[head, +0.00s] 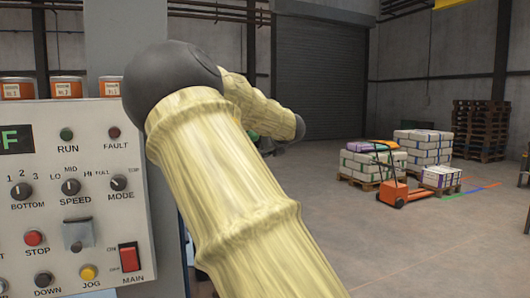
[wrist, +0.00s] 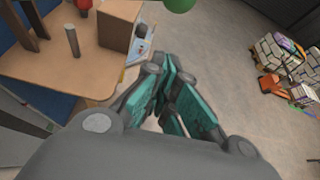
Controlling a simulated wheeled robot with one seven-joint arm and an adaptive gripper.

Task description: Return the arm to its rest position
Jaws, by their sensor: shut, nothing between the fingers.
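My arm fills the middle of the head view, in a pale yellow ribbed cover with a dark grey joint at the upper left. It is bent, and its far part runs to the right and away from the control panel (head: 80,215). In the wrist view my gripper (wrist: 173,85) shows with teal fingers, shut and empty. It is over the grey floor, just right of a wooden table (wrist: 70,70). In the head view the gripper itself is mostly hidden behind the arm.
The panel with knobs, buttons and a red main switch (head: 129,258) stands close at the left. An orange pallet truck (head: 402,193) and stacked sacks (head: 422,148) are at the right. A roller shutter (head: 320,80) is behind. The floor between is clear.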

